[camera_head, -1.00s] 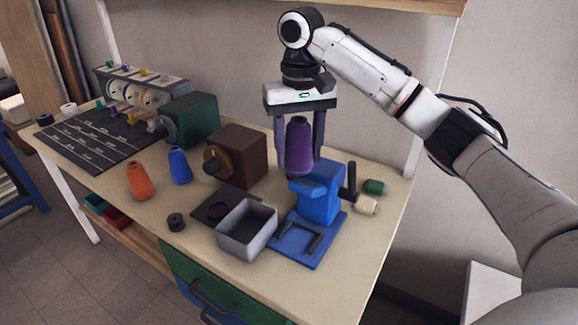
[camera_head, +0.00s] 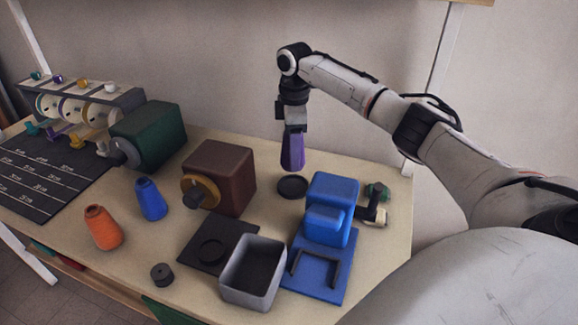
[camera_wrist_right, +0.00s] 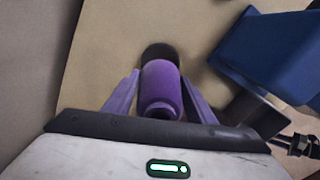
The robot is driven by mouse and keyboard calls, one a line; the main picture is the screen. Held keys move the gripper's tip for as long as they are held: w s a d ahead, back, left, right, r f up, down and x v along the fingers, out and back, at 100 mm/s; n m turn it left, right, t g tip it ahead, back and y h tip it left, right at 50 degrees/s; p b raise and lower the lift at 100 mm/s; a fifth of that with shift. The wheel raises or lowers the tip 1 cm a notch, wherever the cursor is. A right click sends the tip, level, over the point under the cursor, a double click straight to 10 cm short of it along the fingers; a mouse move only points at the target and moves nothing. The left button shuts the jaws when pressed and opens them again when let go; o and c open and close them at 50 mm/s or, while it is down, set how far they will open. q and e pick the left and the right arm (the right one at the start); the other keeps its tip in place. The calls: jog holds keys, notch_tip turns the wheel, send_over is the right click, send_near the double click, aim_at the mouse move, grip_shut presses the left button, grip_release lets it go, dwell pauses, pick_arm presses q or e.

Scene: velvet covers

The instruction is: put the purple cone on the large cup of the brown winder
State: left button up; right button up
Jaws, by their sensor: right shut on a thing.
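The purple cone (camera_head: 292,153) is held upright in my right gripper (camera_head: 293,148), above the table behind the blue device. In the right wrist view the cone (camera_wrist_right: 160,88) sits between both fingers of the gripper (camera_wrist_right: 160,95). The brown winder (camera_head: 222,176) stands left of the cone, apart from it. Its face has a gold disc (camera_head: 199,191) and a dark hub, pointing to the front left. I cannot tell a large cup apart on it. My left gripper is not in view.
A black round base (camera_head: 292,187) lies below the cone. The blue device (camera_head: 326,225), grey bin (camera_head: 252,271) and black plate (camera_head: 207,252) are in front. Orange (camera_head: 103,228) and blue (camera_head: 150,199) cones and a green winder (camera_head: 150,135) stand left.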

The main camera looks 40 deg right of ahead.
notch_tip(320, 180, down, 8)
jog(key=shift+r, duration=0.1)
dwell(0.4)
jog(key=o, duration=1.1)
jog(key=shift+c, duration=0.2)
notch_tip(320, 180, up, 12)
jog(key=shift+r, duration=0.1)
